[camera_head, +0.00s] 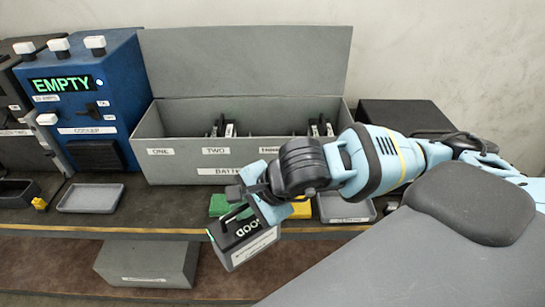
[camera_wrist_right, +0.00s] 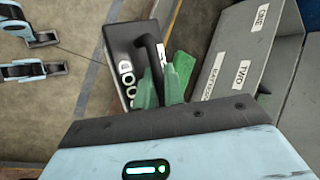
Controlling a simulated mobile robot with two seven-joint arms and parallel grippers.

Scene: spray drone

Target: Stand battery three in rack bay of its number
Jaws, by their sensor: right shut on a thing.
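My right gripper (camera_head: 262,205) is shut on a battery (camera_head: 250,250) by its black handle. The battery is a grey block with a black top reading "GOOD", held tilted in front of the bench edge. The right wrist view shows the green fingertips (camera_wrist_right: 168,85) on the handle and the black top (camera_wrist_right: 125,75). The battery's number cannot be read. The grey battery rack (camera_head: 185,172) stands behind, lid up, with bays labelled ONE, TWO and THREE. Dark upright pieces show inside near TWO and THREE; what they are is unclear. The rack also shows in the right wrist view (camera_wrist_right: 232,60).
A blue machine (camera_head: 115,85) reading "EMPTY" stands left of the rack. An empty grey tray (camera_head: 90,198) lies before it, and another tray (camera_head: 345,207) lies right. Green (camera_head: 220,206) and yellow (camera_head: 301,211) items lie near the gripper. A grey box (camera_head: 148,262) is below the bench.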

